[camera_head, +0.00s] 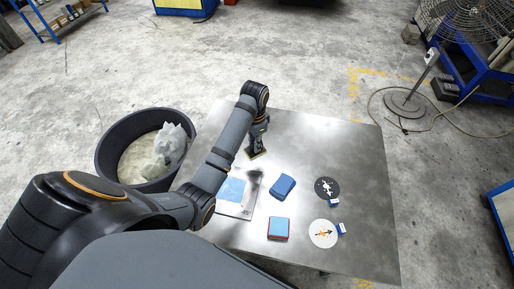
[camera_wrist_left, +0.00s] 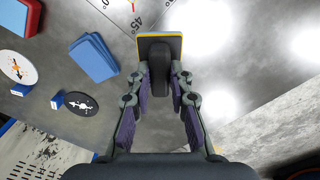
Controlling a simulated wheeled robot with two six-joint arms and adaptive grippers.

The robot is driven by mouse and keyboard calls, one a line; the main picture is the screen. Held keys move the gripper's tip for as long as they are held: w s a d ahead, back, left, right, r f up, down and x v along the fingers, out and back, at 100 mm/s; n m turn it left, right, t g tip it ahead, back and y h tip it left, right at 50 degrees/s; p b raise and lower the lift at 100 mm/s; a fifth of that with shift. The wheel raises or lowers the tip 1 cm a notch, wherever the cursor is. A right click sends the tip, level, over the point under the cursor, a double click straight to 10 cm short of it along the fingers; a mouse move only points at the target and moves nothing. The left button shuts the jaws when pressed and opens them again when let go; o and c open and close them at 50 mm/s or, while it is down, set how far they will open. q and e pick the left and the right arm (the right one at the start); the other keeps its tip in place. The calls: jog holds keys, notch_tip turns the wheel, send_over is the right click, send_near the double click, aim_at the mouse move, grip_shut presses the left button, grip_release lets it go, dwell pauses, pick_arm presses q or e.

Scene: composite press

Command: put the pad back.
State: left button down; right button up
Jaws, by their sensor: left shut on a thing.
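My left gripper (camera_head: 258,141) is shut on the dark upright handle of a pad (camera_head: 256,155) with a yellow edge. In the left wrist view the gripper (camera_wrist_left: 160,100) has its fingers on both sides of the black handle, and the flat pad (camera_wrist_left: 160,41) lies beyond them. The pad is over the back part of the metal table (camera_head: 310,135); I cannot tell whether it touches the surface. An angle-marked white sheet (camera_head: 238,210) with a light blue piece on it lies nearer me, partly hidden by my left arm. My right gripper is not in view.
A blue stack (camera_head: 282,186) and a red-edged blue block (camera_head: 278,228) lie on the table. A black disc (camera_head: 326,186) and a white disc (camera_head: 322,234) with small blue-white blocks lie right. A dark bin (camera_head: 112,150) stands left. The table's back right is clear.

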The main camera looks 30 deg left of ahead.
pick_arm(q)
jog(key=w+a+f, duration=0.1)
jog(key=w+f, duration=0.1)
jog(key=w+a+f, duration=0.1)
jog(key=w+f, duration=0.1)
jog(key=w+a+f, duration=0.1)
jog(key=w+f, duration=0.1)
jog(key=shift+w+f+b, duration=0.35)
jog(key=shift+w+f, duration=0.1)
jog(key=shift+f, duration=1.45)
jog(key=shift+f, duration=0.15)
jog(key=c, duration=1.2)
grip_release()
notch_tip(320, 180, up, 12)
jog(key=shift+r, duration=0.2)
